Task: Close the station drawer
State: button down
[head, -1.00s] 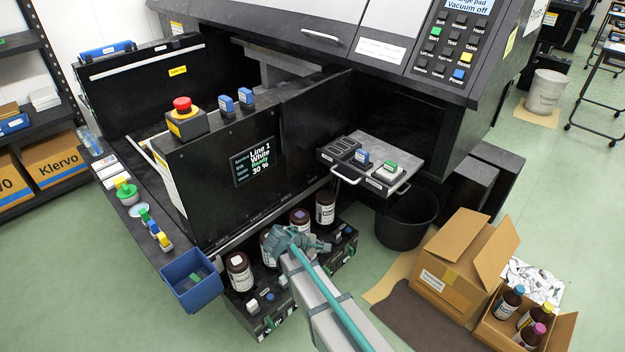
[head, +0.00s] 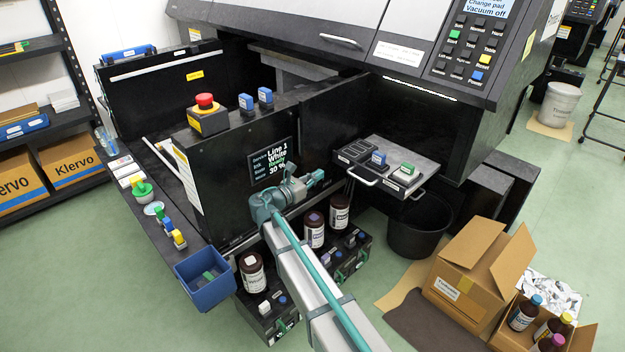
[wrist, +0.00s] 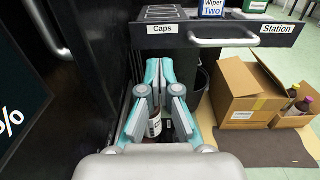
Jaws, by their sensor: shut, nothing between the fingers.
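The station drawer (head: 390,165) stands pulled out under the machine at the right of centre. Its dark front shows in the wrist view (wrist: 235,30) with the labels "Caps" and "Station" and a bar handle (wrist: 222,42) between them. A blue wiper block (head: 378,158) and a green-topped block (head: 407,168) sit on it. My gripper (head: 320,178) is shut and empty, in front of the black panel and left of the drawer. In the wrist view its fingertips (wrist: 159,66) appear just below the "Caps" end, apart from the handle.
Brown bottles (head: 314,228) stand on a low black unit below my gripper. A black bin (head: 415,235) is under the drawer. An open carton (head: 465,285) and a bottle box stand on the floor at right. The black screen panel (head: 230,160) is close on the left.

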aim_at(342, 160)
jog(key=b+x, duration=0.1)
jog(key=x, duration=0.9)
